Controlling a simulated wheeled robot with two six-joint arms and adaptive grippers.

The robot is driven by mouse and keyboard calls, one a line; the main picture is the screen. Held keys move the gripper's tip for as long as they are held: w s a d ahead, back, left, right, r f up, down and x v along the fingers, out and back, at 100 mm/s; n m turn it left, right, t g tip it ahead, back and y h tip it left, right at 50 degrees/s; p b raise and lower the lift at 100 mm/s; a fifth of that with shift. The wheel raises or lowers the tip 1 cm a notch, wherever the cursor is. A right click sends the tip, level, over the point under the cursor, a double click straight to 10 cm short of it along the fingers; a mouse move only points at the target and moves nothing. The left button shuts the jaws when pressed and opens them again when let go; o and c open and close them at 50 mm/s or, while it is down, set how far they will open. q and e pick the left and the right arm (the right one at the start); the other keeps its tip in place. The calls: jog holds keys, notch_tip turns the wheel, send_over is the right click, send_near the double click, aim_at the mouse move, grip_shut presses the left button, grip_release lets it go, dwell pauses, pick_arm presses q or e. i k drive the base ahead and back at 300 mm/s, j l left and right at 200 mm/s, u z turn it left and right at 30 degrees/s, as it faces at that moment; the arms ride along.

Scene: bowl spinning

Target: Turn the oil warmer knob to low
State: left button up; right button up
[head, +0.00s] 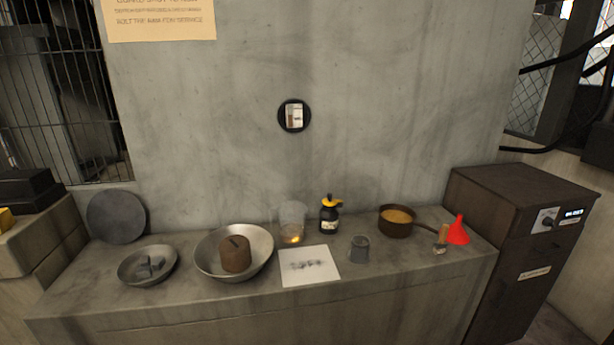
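A dark brown metal cabinet (520,185) stands at the right end of the counter. Its front carries a pale dial plate (541,216) with a small dark knob (549,222), and a small lit display (574,214) beside it. This looks like the oil warmer. The knob is too small to tell its setting, and the display text is not readable. Neither of my grippers is in view.
The concrete counter (400,300) holds a large metal bowl (208,257) with a brown block, a smaller dish (133,275), a glass beaker (291,215), a yellow-topped bottle (329,220), a pan (394,229) and a red funnel (458,234). Space before the knob looks clear.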

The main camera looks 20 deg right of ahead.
aim_at(547, 221)
jog(key=z, duration=0.45)
jog(key=i+z, duration=0.1)
jog(key=z, duration=0.85)
jog(key=j+z, duration=0.1)
jog(key=z, duration=0.4)
jog(key=i+z, duration=0.1)
jog(key=z, duration=0.35)
jog(key=j, duration=0.1)
jog(key=i+u, duration=0.05)
